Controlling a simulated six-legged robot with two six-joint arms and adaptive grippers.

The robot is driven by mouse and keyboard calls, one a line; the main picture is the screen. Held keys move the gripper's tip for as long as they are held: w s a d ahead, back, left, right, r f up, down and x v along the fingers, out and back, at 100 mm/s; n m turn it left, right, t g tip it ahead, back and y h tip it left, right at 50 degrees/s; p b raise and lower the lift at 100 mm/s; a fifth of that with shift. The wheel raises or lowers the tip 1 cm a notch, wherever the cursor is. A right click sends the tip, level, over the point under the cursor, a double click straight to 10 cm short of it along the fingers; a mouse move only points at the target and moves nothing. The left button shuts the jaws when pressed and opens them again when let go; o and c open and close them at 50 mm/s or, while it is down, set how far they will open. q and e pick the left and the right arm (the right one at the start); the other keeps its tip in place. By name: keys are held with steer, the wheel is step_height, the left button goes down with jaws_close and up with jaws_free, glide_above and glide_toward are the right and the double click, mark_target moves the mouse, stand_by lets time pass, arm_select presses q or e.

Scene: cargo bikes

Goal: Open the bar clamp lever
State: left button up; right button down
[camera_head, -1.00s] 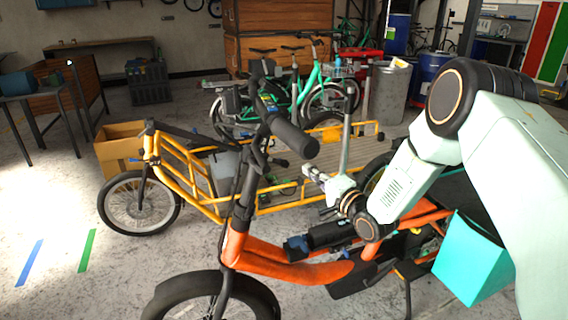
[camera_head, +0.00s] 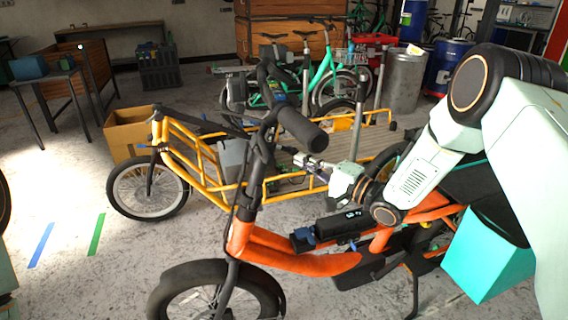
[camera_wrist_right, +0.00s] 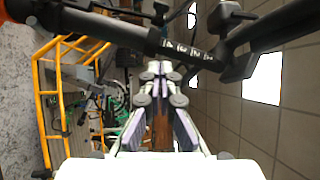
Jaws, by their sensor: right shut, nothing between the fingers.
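The orange cargo bike (camera_head: 300,262) stands in front of me, with a dark upright stem (camera_head: 253,170) and a black handlebar grip (camera_head: 301,128). My right gripper (camera_head: 303,161) is shut and empty, just right of the stem and below the grip, pointing left. In the right wrist view the gripper fingers (camera_wrist_right: 157,72) are together, just under a dark bar with pale number marks (camera_wrist_right: 186,50). Dark clamp-like parts (camera_wrist_right: 161,14) show above that bar. I cannot tell which part is the clamp lever, nor whether the fingers touch the bar. My left gripper is out of view.
A yellow cargo bike (camera_head: 262,190) stands close behind the orange one. A turquoise box (camera_head: 487,252) is at the orange bike's rear, below my right arm. A cardboard box (camera_head: 128,135) stands at left.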

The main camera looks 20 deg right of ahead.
steer(key=a, duration=0.2)
steer(key=w+a, duration=0.1)
steer(key=a, duration=0.2)
steer(key=shift+a+r, duration=0.15)
steer(key=shift+a, duration=0.1)
steer(key=shift+a, duration=0.1)
steer(key=shift+r, duration=0.1)
steer(key=shift+w+h+b, duration=0.2)
steer(key=shift+h+b, duration=0.1)
